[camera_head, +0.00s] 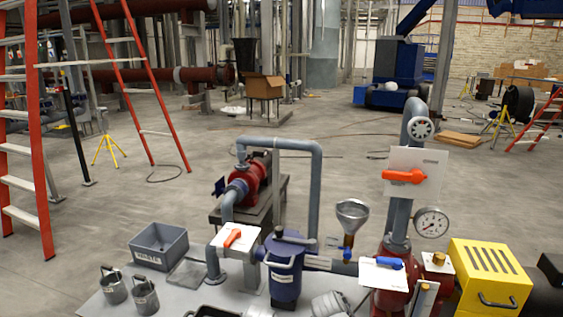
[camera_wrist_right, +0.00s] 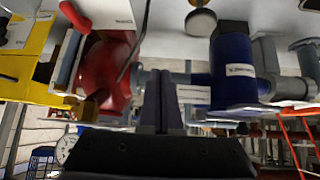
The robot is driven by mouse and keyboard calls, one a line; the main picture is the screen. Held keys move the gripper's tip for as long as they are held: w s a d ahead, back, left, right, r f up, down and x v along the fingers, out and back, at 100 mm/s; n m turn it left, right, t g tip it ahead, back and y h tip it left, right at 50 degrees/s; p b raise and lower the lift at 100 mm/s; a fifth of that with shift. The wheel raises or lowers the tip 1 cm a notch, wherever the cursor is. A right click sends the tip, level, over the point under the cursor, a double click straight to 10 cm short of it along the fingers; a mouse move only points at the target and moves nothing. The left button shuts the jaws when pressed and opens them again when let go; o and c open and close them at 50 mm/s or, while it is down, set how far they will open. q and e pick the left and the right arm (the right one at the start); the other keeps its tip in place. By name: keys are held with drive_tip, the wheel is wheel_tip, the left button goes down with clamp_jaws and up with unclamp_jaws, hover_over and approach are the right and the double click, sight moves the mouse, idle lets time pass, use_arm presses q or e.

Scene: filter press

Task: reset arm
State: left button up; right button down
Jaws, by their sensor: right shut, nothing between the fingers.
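My right gripper (camera_wrist_right: 160,78) shows in the right wrist view with its two dark fingers pressed together and nothing between them. That view appears upside down. Beyond the fingers are the blue filter housing (camera_wrist_right: 233,68) on the right and the red vessel (camera_wrist_right: 105,72) on the left; the fingers look clear of both. In the head view the blue filter housing (camera_head: 285,275) stands at the front centre, with the red vessel (camera_head: 392,300) to its right. Neither arm shows in the head view, and my left gripper is in no view.
A grey bin (camera_head: 160,246) and two metal cups (camera_head: 145,296) are on the left of the bench. A funnel (camera_head: 352,214), a gauge (camera_head: 431,222) and a yellow box (camera_head: 491,280) stand to the right. A red ladder (camera_head: 40,150) stands at left. The floor behind is largely open.

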drive_tip(key=s+a+f+n+g+y+p, duration=0.1)
drive_tip(key=s+a+n+g, duration=0.3)
drive_tip(key=s, duration=0.4)
drive_tip(key=s+a+f+n+g+y+p, duration=0.1)
drive_tip(key=s+a+n+g, duration=0.3)
drive_tip(key=s, duration=0.5)
drive_tip(key=a, duration=0.2)
drive_tip(key=shift+s+a+f, duration=0.2)
drive_tip(key=shift+a+f, duration=0.2)
